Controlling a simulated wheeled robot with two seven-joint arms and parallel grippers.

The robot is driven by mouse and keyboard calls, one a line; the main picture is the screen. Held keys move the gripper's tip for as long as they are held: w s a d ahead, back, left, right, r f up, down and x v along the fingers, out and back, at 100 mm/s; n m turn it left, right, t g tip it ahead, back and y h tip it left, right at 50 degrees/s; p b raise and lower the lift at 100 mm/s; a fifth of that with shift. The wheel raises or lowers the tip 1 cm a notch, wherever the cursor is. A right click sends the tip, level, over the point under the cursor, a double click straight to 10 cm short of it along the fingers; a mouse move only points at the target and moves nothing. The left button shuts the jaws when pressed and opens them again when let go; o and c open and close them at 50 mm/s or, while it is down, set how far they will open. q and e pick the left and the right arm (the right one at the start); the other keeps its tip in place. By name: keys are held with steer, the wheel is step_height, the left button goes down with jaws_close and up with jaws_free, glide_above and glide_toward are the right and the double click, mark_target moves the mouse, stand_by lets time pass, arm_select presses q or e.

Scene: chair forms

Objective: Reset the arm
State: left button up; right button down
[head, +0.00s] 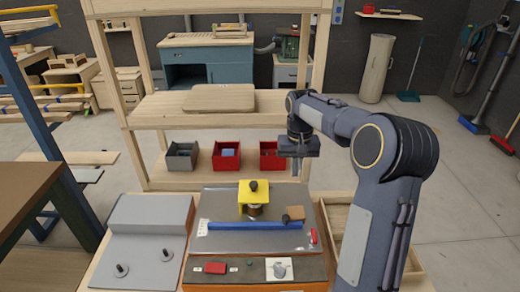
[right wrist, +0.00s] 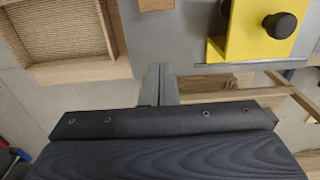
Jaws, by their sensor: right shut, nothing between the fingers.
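My right arm comes in from the right in the head view and bends over the workbench. My right gripper (head: 297,168) points down above the right back part of the bench, in front of the red bins. In the right wrist view its fingers (right wrist: 158,84) are together with nothing between them. The yellow block with a black knob (head: 252,196) stands on the grey plate, left of the gripper and apart from it. It also shows in the right wrist view (right wrist: 262,32). My left gripper is in neither view.
A blue bar (head: 255,226) and a small wooden block (head: 295,212) lie on the grey plate (head: 222,242). A control panel (head: 240,271) runs along the front. A wooden rack with a shelf (head: 165,108) stands behind. A grey fixture (head: 140,250) is at the left.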

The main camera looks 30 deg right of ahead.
steer(key=s+a+r+n+t+y, duration=0.25)
steer(key=s+a+r, duration=0.35)
steer(key=s+a, duration=0.45)
steer(key=s+a+f+n+t, duration=0.1)
steer(key=s+a+f, duration=0.1)
steer(key=s+a, duration=0.3)
steer(key=s+a+f+t+y, duration=0.1)
steer(key=s+a+f+t, duration=0.1)
steer(key=s+a, duration=0.3)
steer(key=s+f, duration=0.1)
steer(key=s, duration=0.3)
steer(key=shift+s+a+n, duration=0.35)
steer(key=shift+s, duration=0.05)
steer(key=shift+f, duration=0.1)
